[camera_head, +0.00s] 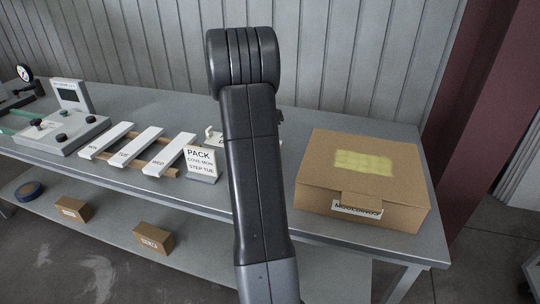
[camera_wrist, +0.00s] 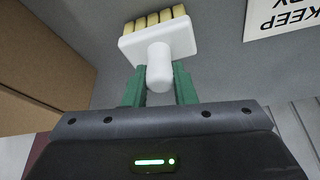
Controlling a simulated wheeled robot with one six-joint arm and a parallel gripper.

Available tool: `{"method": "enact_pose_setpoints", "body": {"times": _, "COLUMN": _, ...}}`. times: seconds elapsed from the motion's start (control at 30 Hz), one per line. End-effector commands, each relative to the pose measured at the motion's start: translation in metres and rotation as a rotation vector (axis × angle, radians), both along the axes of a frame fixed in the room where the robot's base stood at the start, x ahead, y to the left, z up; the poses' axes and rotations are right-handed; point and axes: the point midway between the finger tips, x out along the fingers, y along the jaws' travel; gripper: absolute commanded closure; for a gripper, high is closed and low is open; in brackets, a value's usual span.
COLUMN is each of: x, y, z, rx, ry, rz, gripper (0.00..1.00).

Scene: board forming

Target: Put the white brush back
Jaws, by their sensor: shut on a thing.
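The white brush (camera_wrist: 158,45) shows in the wrist view, with a white head, a short rounded handle and pale yellow bristles pointing to the top of the picture. My gripper (camera_wrist: 159,88) has its green fingers on both sides of the handle and is shut on it. In the head view my dark arm stands upright in front of the bench and hides the gripper and brush. No place marked for the brush can be made out for certain. A small white hooked piece (camera_head: 208,134) stands behind the PACK sign, partly hidden by my arm.
A closed cardboard box (camera_head: 395,185) with a yellow patch stands at right on the grey bench (camera_head: 110,178). The PACK sign (camera_head: 201,161) and white slats (camera_head: 125,150) are left of my arm. A KEEP label (camera_wrist: 283,18) shows in the wrist view. Small boxes (camera_head: 154,238) lie on the lower shelf.

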Motion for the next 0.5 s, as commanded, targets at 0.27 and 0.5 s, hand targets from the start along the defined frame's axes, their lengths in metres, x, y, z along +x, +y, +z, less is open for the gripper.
{"method": "enact_pose_setpoints", "body": {"times": 0.27, "x": 0.0001, "y": 0.0000, "z": 0.0006, "rx": -0.001, "ry": -0.001, "rz": 0.000, "gripper": 1.00}}
{"method": "enact_pose_setpoints", "body": {"times": 0.5, "x": 0.0001, "y": 0.0000, "z": -0.0033, "rx": -0.001, "ry": -0.001, "rz": 0.000, "gripper": 1.00}}
